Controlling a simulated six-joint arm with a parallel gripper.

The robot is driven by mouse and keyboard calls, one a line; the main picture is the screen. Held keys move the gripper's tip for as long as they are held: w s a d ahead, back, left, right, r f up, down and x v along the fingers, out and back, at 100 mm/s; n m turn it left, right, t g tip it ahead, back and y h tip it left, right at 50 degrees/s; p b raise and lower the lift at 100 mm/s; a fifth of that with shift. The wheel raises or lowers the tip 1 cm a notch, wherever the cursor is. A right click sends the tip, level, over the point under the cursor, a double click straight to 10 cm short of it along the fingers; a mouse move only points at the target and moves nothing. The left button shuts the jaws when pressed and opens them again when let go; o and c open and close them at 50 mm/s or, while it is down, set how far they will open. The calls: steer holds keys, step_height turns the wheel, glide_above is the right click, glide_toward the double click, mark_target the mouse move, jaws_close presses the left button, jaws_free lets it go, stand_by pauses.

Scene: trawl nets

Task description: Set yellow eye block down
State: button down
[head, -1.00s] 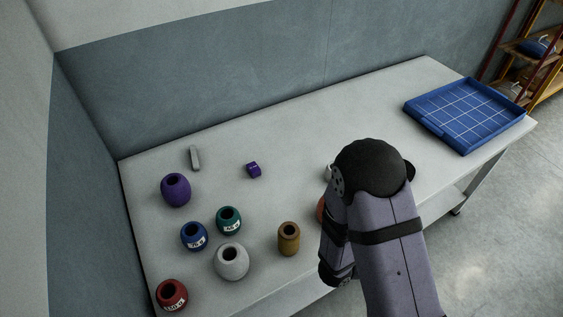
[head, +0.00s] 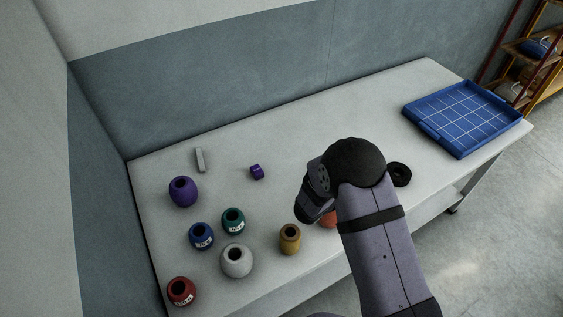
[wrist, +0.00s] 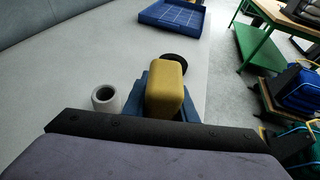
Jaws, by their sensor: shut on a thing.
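The yellow eye block (wrist: 166,84) is a rounded yellow block, large in the middle of the wrist view. My gripper (wrist: 164,98) is shut on it, with blue jaw parts showing on both sides of the block. The table beneath shows around the block, but I cannot tell its height above the top. In the head view my arm covers the gripper and the block.
A grey-white hollow cylinder (wrist: 106,98) stands left of the block. A black ring (head: 398,175) lies right of my arm. A blue gridded tray (head: 466,116) is at the far right end. Several coloured floats, including a brown one (head: 290,239), stand at the left.

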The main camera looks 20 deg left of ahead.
steer(key=w+a+f+n+y+b, duration=0.1)
steer(key=w+a+y+b, duration=0.1)
steer(key=a, duration=0.3)
steer(key=w+a+f+n+t+y+b, duration=0.1)
steer(key=w+a+f+n+b, duration=0.1)
steer(key=w+a+b, duration=0.2)
steer(key=w+a+f+n+t+y+b, duration=0.1)
steer(key=w+a+y+b, duration=0.1)
steer(key=w+a+b, duration=0.2)
steer(key=shift+a+f+n+y+b, duration=0.2)
steer(key=shift+a+b, duration=0.1)
steer(key=shift+a, duration=0.25)
steer(key=shift+a+f+n+y+b, duration=0.1)
steer(key=shift+a+f+n+b, duration=0.15)
steer(key=shift+a, duration=0.3)
steer(key=w+a+r+n+y+b, duration=0.1)
steer(key=w+a+n+y+b, duration=0.2)
steer(key=a+b, duration=0.3)
step_height(320, 180, up, 3)
steer(key=n+g+y+b, duration=0.1)
steer(key=n+y+b, duration=0.2)
steer(key=y+b, duration=0.1)
glide_above(279, 157)
steer(key=shift+r, duration=0.15)
steer(key=shift+m+h, duration=0.25)
steer(key=shift+h, duration=0.05)
steer(key=shift+f+b, duration=3.05)
steer(key=shift+f, duration=2)
steer(key=shift+f, duration=0.1)
